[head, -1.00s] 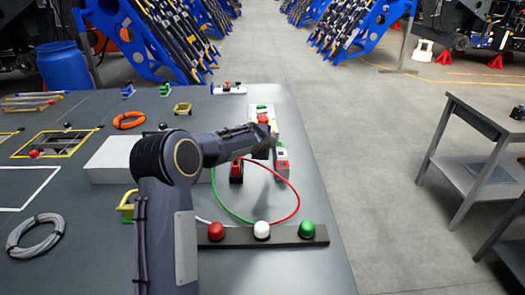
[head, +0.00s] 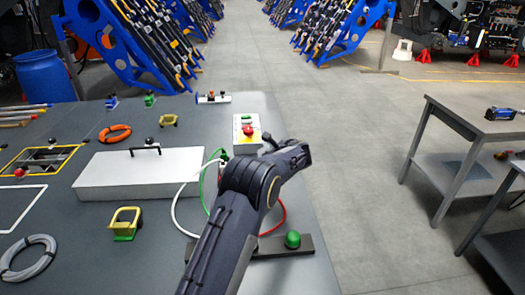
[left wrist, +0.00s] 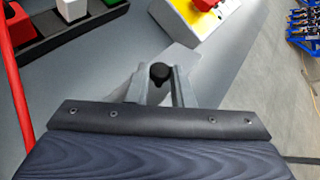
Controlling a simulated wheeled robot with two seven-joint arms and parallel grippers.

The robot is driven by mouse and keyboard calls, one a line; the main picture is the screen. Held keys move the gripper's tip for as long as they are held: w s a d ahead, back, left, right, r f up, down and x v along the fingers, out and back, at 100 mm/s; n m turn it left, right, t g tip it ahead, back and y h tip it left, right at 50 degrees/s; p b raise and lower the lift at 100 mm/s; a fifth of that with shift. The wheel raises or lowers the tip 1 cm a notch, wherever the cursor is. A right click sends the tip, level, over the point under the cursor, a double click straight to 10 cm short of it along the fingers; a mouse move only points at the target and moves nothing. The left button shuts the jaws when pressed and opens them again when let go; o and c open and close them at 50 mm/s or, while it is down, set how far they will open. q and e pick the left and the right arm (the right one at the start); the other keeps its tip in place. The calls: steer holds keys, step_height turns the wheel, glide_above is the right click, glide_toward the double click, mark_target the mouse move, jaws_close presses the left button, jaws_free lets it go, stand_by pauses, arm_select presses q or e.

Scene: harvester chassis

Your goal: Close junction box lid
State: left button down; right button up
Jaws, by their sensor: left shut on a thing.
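My left gripper (left wrist: 160,88) shows in the left wrist view with its two fingers close on either side of a black knob (left wrist: 159,72). A pale grey flat piece (left wrist: 184,60) lies behind the knob; I cannot tell for sure whether it is the lid. A black housing (left wrist: 72,38) with green, white and red blocks is at the upper left of that view. In the head view my left arm reaches over the table's right side and hides the gripper's tips and most of what lies beneath. My right gripper is not in view.
A white and yellow box with a red button (head: 247,129) stands just beyond my arm. A long white box with a black handle (head: 140,178) lies to the left. A dark strip with a green dome (head: 292,240) is in front. Loose red, green and white cables run under my arm.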

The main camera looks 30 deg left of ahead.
arm_select(q)
steer(key=shift+w+d+f+m+y+p, duration=0.2)
steer(key=shift+d+m+y, duration=0.15)
steer(key=shift+y, duration=0.15)
steer(key=shift+w+d+f+m+y+p, duration=0.2)
steer(key=shift+m+y, duration=0.15)
steer(key=shift+y, duration=0.15)
steer(key=shift+w+d+f+m+g+y, duration=0.15)
steer(key=shift+d+f+m+g+y, duration=0.25)
steer(key=shift+f+m+y, duration=0.25)
steer(key=shift+y, duration=0.35)
steer(key=c, duration=1.3)
jaws_free()
steer(key=shift+o, duration=0.2)
steer(key=b+v, duration=0.2)
steer(key=v, duration=0.5)
steer(key=shift+d+r, duration=0.2)
steer(key=shift+d, duration=0.15)
steer(key=shift+a, duration=0.1)
